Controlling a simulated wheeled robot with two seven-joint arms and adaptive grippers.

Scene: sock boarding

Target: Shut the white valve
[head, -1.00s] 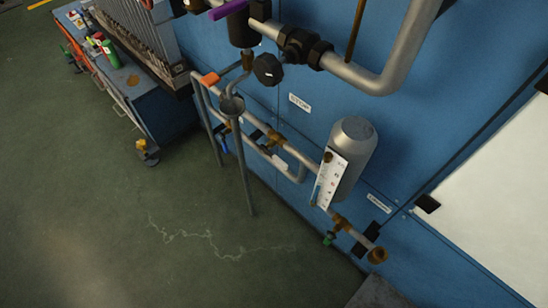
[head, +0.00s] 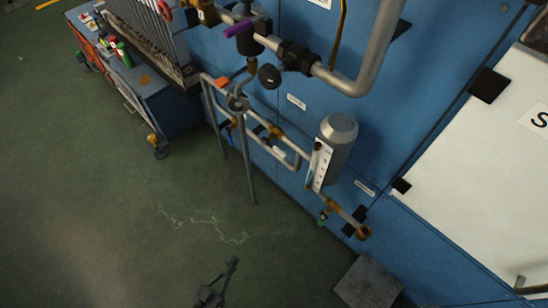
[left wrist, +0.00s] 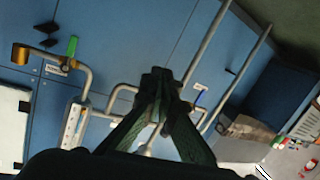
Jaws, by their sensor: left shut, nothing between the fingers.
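The white valve appears as a small white handle (head: 279,151) below a brass valve body (head: 273,131) on the lower grey pipe. It is small, and I cannot tell its exact angle. My left gripper (head: 232,264) is shut and empty at the bottom of the head view, in front of the pipework and apart from it. In the left wrist view its dark green fingers (left wrist: 160,76) meet at the tips, with pipes and blue panels behind them. The fingers hide part of the pipework there. My right gripper is not in view.
Other handles nearby are green (head: 322,219), orange (head: 222,82) and purple (head: 240,27), plus a black knob (head: 269,76). A grey cylinder (head: 337,145) with a white gauge stands beside the lower pipe. A blue cart (head: 170,105) stands left. The green floor (head: 120,230) is open.

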